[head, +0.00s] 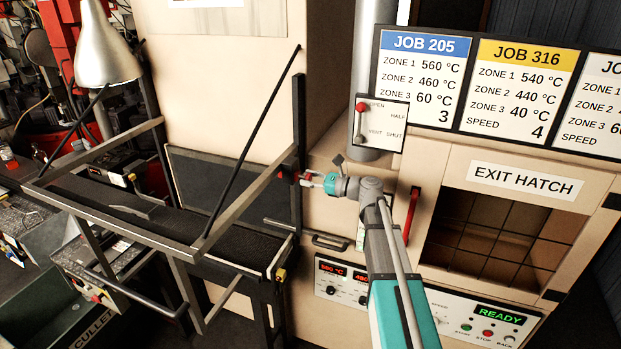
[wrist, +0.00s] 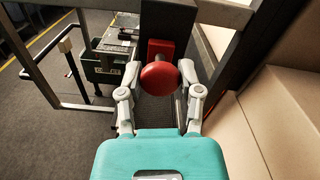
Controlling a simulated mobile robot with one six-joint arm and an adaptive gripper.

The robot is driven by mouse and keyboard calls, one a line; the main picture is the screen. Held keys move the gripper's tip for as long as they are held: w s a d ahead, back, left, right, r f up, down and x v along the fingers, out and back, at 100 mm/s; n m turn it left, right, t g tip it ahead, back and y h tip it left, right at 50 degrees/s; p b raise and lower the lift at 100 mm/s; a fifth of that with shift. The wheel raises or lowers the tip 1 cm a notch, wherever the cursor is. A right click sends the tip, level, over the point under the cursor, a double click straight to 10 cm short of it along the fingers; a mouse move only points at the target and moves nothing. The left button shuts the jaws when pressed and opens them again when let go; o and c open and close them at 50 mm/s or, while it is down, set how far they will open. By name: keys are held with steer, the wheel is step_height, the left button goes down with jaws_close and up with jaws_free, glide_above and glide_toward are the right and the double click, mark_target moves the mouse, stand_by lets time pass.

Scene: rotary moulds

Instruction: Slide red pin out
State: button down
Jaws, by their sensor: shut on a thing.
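The red pin (wrist: 160,78) has a round red head and sits between my fingertips in the wrist view. A red block shows behind the head, against a dark upright post of the frame. In the head view the red pin (head: 289,172) is small, at the right end of the metal frame. My gripper (head: 307,179) reaches it from the right, with the teal gripper body (wrist: 160,155) near in the wrist view. My gripper (wrist: 159,76) is shut on the red pin, one finger on each side.
The frame's bars (head: 250,190) surround a dark conveyor (head: 150,205) left of my gripper. A beige wall stands close on the right in the wrist view.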

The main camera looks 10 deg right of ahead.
steer(key=shift+s+f, duration=0.15)
steer(key=c, duration=0.6)
jaws_free()
steer(key=shift+c, duration=0.2)
steer(key=o, duration=0.4)
steer(key=shift+s+d, duration=0.15)
steer(key=shift+d, duration=0.05)
steer(key=shift+a, duration=0.15)
steer(key=shift+s+d, duration=0.15)
steer(key=shift+d, duration=0.5)
steer(key=v, duration=1)
steer(key=shift+s+d, duration=0.25)
steer(key=shift+d, duration=0.05)
